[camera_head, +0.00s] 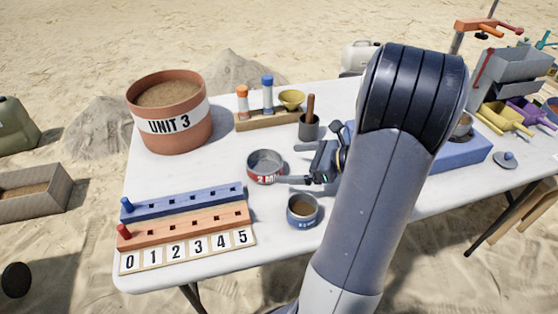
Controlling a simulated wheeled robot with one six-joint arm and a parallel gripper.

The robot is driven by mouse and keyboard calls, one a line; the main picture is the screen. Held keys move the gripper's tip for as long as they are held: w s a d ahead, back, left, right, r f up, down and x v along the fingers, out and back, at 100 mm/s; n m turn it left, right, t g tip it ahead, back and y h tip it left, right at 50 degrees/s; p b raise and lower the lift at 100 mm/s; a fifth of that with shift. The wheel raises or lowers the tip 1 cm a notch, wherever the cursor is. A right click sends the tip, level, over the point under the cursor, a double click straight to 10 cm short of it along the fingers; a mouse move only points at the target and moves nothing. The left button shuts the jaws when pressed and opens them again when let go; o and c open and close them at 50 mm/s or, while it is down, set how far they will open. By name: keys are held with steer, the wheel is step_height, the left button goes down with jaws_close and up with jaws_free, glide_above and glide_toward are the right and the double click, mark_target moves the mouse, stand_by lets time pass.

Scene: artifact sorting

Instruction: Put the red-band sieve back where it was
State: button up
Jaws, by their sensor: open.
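The red-band sieve (265,168) is a small round metal pan with a red band and a partly covered white label. It stands upright on the white table, left of centre, and looks empty. My gripper (287,164) comes in from the right with its fingers spread. The nearer fingertip is at the sieve's front right edge; the farther one is behind and to the right of it. I cannot tell whether either touches it. My arm hides part of the table and of a blue base (462,155).
A blue-band cup (303,210) with sand stands nearby in front. A peg board (185,228) with number cards lies front left. The UNIT 3 bucket (170,112), a wooden rack (268,118) and a grey cup (309,127) stand behind. Yellow scoops (497,119) are at right.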

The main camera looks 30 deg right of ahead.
steer(key=shift+v, duration=1.7)
steer(key=shift+c, duration=0.4)
